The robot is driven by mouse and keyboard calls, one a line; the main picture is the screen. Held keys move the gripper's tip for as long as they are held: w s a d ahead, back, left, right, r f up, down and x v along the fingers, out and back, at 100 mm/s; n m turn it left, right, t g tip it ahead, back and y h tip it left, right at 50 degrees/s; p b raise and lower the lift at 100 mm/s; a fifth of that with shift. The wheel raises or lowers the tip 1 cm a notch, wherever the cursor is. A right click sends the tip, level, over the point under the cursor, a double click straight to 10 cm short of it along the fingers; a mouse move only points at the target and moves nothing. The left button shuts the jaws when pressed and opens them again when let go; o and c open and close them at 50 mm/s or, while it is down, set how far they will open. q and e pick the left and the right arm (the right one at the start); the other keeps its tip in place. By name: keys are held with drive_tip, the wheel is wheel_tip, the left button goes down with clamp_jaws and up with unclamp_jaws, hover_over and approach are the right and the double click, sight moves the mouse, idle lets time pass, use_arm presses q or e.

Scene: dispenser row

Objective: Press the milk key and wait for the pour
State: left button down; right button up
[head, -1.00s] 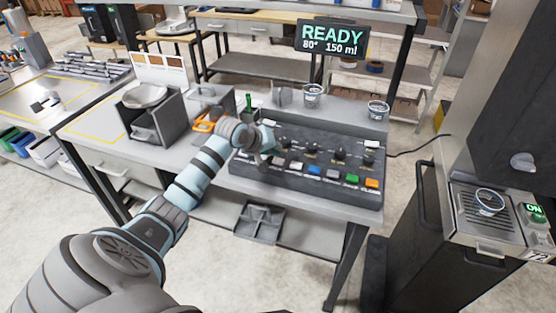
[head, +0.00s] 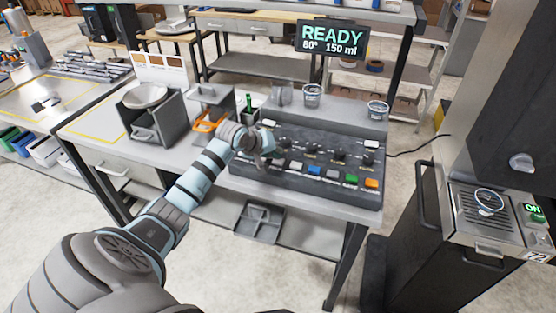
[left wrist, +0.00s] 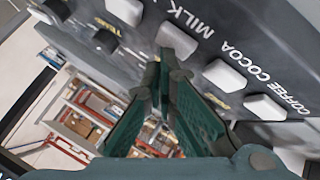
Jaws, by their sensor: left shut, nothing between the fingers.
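The dark key panel (head: 310,135) stands on the bench with a row of dark knobs and coloured keys. In the left wrist view the milk key (left wrist: 177,40) is a pale block beside the printed word MILK. My left gripper (head: 262,161) is over the left part of the panel. Its green fingers (left wrist: 163,66) are shut and empty, with the tips at the milk key's lower edge in the picture. I cannot tell whether they touch it. The display (head: 332,38) reads READY, 80° and 150 ml. My right gripper is out of view.
The cocoa key (left wrist: 224,75) and coffee key (left wrist: 264,107) sit close beside the milk key. Glass cups (head: 312,96) stand on the ledge behind the panel. An orange-handled item (head: 210,120) is left of my gripper. A machine (head: 500,215) with a cup stands at right.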

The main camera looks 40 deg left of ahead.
use_arm(q)
drive_tip(key=shift+f, duration=0.4)
idle(0.5)
drive_tip(key=shift+r+p, duration=0.9)
drive_tip(key=shift+p, duration=0.3)
wheel_tip(320, 180, up, 3)
drive_tip(key=p, duration=0.3)
drive_tip(key=shift+r+p, duration=0.15)
drive_tip(key=shift+p, duration=0.25)
drive_tip(key=shift+r+p, duration=0.7)
drive_tip(key=shift+r, duration=0.25)
drive_tip(key=shift+f, duration=0.1)
